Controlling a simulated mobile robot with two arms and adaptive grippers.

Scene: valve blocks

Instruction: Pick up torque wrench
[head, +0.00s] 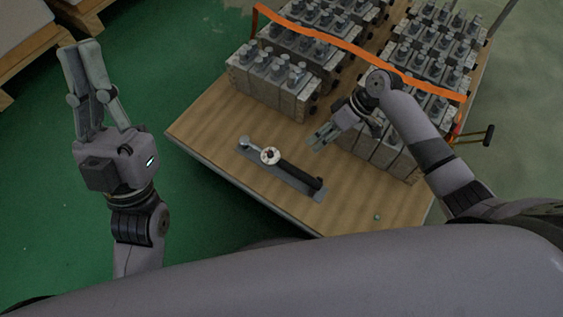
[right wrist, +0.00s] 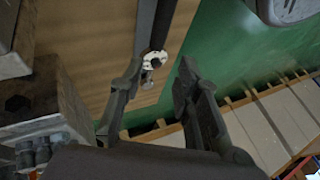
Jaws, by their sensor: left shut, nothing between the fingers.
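The torque wrench (head: 300,177) has a black handle and a white round dial. It lies on a grey strip on the wooden table, near the table's front left edge. In the right wrist view the wrench (right wrist: 155,45) shows at the top, its dial beyond the fingers. My right gripper (head: 317,138) is open and empty, up and to the right of the wrench in the head view, apart from it. Its spread fingers (right wrist: 160,70) show in the right wrist view. My left gripper (head: 78,48) is shut and empty, over the green floor left of the table.
Rows of valve blocks (head: 272,82) with metal fittings stand on the table (head: 215,125) behind the wrench. More blocks (head: 380,148) stand close to my right gripper. An orange strap (head: 335,42) runs across them. Wooden pallets (head: 35,45) lie at upper left.

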